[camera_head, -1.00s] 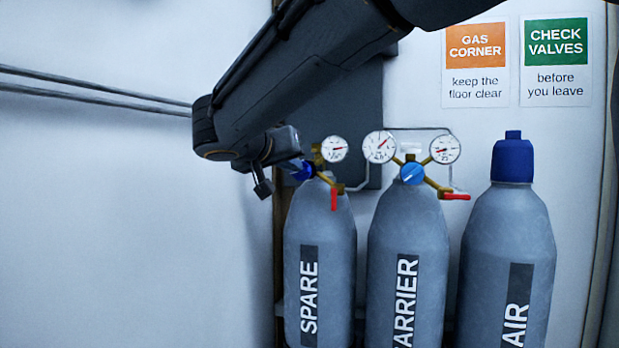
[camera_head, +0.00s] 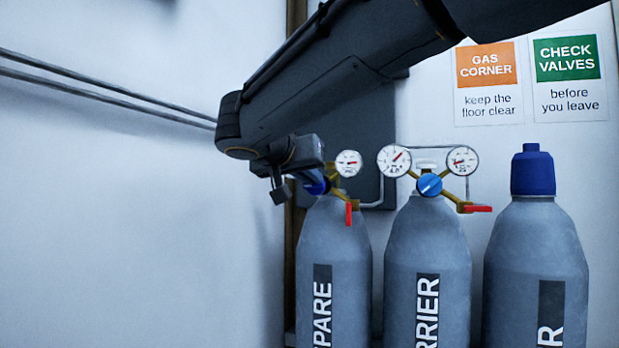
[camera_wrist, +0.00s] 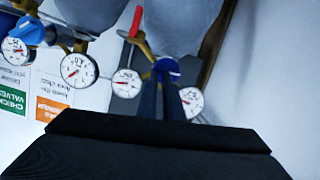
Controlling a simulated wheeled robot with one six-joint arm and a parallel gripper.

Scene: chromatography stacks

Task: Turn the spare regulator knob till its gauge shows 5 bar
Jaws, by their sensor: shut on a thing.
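The spare cylinder (camera_head: 333,245) stands left of the others in the head view. Its brass regulator carries a blue knob (camera_head: 316,184) and a round white gauge (camera_head: 348,163). My gripper (camera_wrist: 168,82) is shut on the blue knob, which shows between the fingers in the wrist view (camera_wrist: 167,66). There, one gauge (camera_wrist: 126,83) sits left of the fingers and another (camera_wrist: 191,101) partly behind the right finger. Both have red needles; their numbers are too small to read surely. In the head view my wrist hides part of the regulator. A red valve lever (camera_head: 348,214) hangs below it.
The carrier cylinder (camera_head: 405,245), with two gauges and its own blue knob (camera_head: 429,185), stands close on the right. The blue-capped air cylinder (camera_head: 508,250) is farther right. Pipes (camera_head: 110,92) run along the left wall. Space left of the spare cylinder is clear.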

